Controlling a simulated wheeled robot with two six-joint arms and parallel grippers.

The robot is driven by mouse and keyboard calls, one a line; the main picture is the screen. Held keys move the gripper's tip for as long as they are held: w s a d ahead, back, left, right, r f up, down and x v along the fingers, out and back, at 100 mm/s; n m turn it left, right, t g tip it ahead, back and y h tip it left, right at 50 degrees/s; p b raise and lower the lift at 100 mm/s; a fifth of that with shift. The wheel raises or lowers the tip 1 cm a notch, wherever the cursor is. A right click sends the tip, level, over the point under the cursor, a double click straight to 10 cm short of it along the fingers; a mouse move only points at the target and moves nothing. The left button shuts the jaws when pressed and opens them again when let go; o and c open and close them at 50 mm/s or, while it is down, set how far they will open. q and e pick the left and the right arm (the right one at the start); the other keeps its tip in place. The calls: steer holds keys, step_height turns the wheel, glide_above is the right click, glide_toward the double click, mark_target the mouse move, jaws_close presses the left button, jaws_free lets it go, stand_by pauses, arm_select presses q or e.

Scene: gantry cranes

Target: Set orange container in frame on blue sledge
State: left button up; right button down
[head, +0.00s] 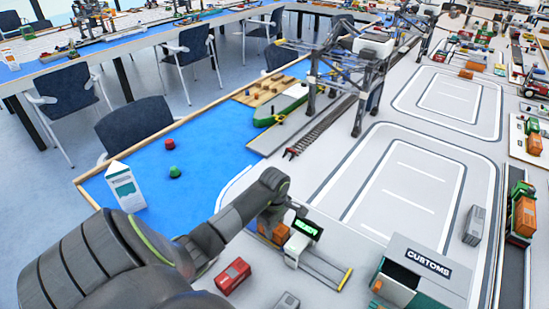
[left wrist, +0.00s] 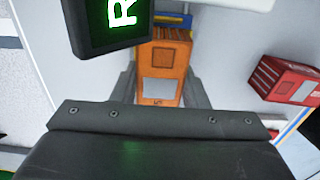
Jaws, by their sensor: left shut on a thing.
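My left gripper (head: 272,226) is shut on the orange container (head: 280,234), which is partly hidden by the gripper in the head view. In the left wrist view the orange container (left wrist: 160,72) sits between the two fingers, long side pointing away. A blue part with yellow (left wrist: 174,20), perhaps the blue sledge, shows just beyond its far end; I cannot tell whether they touch. A white and dark unit with a green lit display (head: 307,228) stands right beside the container; the display (left wrist: 122,12) reads R in the left wrist view. My right gripper is not in view.
A red container (head: 233,275) lies in front of the left gripper. A rail with a yellow end (head: 346,279) runs right of the display unit. The customs building (head: 425,270) stands at the right front. The painted grey lot (head: 400,195) is clear.

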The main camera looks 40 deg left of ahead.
arm_select(q)
steer(key=shift+f, duration=0.25)
steer(key=shift+f, duration=0.15)
steer(key=o, duration=1.1)
